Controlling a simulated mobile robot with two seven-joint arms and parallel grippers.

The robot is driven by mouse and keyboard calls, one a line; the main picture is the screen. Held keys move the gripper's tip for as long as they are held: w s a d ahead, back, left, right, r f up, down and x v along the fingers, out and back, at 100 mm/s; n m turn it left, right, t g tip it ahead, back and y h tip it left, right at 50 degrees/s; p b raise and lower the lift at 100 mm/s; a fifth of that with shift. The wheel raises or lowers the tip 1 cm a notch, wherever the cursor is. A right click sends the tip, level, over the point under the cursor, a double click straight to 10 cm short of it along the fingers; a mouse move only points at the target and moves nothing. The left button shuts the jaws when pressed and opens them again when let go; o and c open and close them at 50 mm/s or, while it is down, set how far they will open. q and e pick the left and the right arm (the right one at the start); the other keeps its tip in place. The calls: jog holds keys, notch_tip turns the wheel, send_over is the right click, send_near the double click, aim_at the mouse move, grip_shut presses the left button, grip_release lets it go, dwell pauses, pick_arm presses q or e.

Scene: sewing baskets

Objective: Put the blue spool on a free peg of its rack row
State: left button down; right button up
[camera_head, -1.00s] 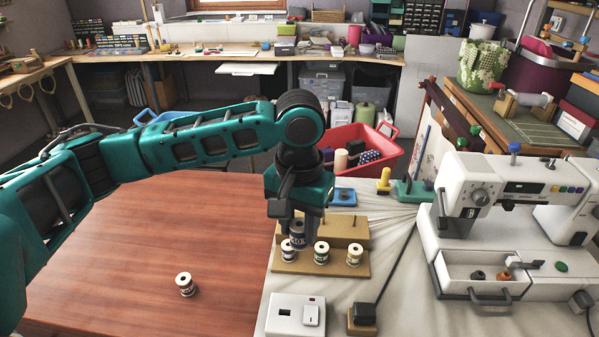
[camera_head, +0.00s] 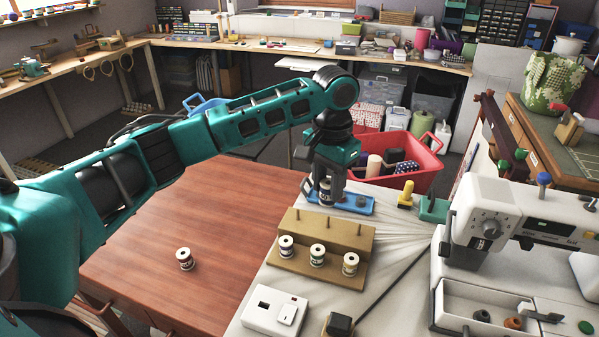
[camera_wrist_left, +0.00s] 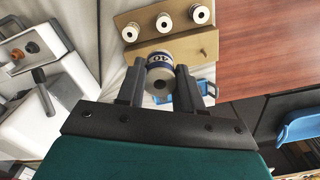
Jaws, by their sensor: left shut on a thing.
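The blue spool (camera_head: 325,192), white with a dark blue band, is held in my left gripper (camera_head: 326,197). The left wrist view shows it too (camera_wrist_left: 160,78), clasped between the two fingers (camera_wrist_left: 158,86). The wooden rack (camera_head: 285,263) is stepped. Its front row holds three spools with dark blue (camera_head: 286,246), green (camera_head: 317,255) and yellowish (camera_head: 350,264) bands. Bare pegs (camera_head: 330,224) stand on its raised back row. My left gripper is behind this rack, by a flat blue holder (camera_head: 360,208); whether the spool touches the holder I cannot tell. My right gripper is out of view.
A loose red-banded spool (camera_head: 185,259) stands on the brown table (camera_head: 200,220). A white switch box (camera_head: 273,311) is in front of the rack. A yellow peg piece (camera_head: 406,194), red crate (camera_head: 433,160) and sewing machine (camera_head: 500,225) are to the right.

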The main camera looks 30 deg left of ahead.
pick_arm(q)
jog(key=w+a+f+m, duration=0.1)
jog(key=a+f, duration=0.1)
jog(key=a, duration=0.1)
jog(key=w+a+f+m, duration=0.1)
jog(key=w+a+f, duration=0.1)
jog(key=a, duration=0.2)
jog(key=w+a+f+m, duration=0.1)
jog(key=w+a+f, duration=0.1)
jog(key=a+f, duration=0.1)
jog(key=shift+w+a+f+m, duration=0.1)
jog(key=shift+w+a+m, duration=0.05)
jog(key=shift+a+m, duration=0.25)
notch_tip(320, 180, down, 2)
jog(key=shift+b, duration=0.7)
jog(key=shift+f+b, duration=0.35)
jog(key=shift+f, duration=0.85)
jog(key=shift+r, duration=0.1)
jog(key=shift+p, duration=0.55)
jog(key=shift+p, duration=0.5)
jog(key=shift+f+b, duration=1.05)
jog(key=shift+f, duration=1.05)
